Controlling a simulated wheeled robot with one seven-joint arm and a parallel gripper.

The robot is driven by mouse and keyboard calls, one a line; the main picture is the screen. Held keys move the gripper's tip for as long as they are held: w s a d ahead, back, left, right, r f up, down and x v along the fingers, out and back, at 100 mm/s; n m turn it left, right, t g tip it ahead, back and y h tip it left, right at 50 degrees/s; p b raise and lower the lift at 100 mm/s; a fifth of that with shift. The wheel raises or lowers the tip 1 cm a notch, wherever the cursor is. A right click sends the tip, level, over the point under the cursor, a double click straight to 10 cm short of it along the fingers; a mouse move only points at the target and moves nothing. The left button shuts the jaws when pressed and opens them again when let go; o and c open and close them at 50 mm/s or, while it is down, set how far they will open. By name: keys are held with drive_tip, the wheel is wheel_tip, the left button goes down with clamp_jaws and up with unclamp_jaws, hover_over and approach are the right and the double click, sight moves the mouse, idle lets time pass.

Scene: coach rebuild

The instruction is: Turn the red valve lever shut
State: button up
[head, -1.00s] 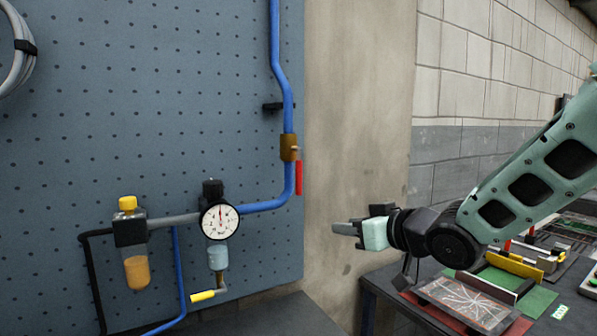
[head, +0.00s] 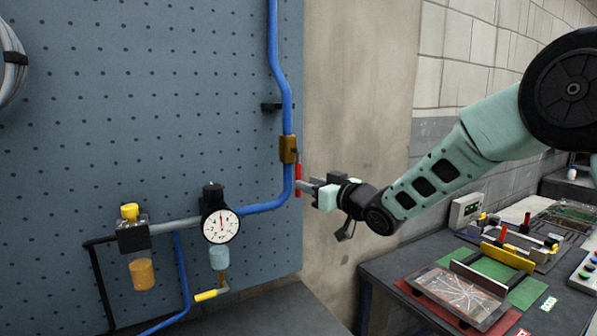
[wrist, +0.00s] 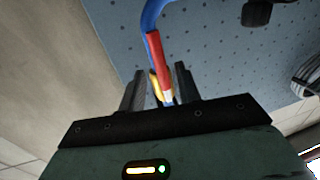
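The red valve lever (head: 298,177) hangs down beside the blue pipe (head: 288,187), below the brass valve body (head: 288,149) at the right edge of the pegboard. My gripper (head: 304,186) is at the lever's lower part from the right, with its fingertips close to it. In the wrist view, the red lever (wrist: 157,52) runs between the two spread fingers of my gripper (wrist: 159,69). A gap shows on the finger sides, so it looks open. Whether a finger touches the lever cannot be told. The brass valve body is partly hidden behind the lever in the wrist view.
A pressure gauge (head: 221,226), an amber oil cup (head: 142,272) and a yellow-handled drain tap (head: 206,296) are on the pegboard (head: 110,110) at lower left. A dark bench (head: 385,279) with a cracked panel (head: 460,293) and fixtures stands at right, below my arm.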

drive_tip(key=p+x, duration=0.1)
drive_tip(key=x, duration=0.4)
drive_tip(key=shift+p, duration=0.35)
clamp_jaws()
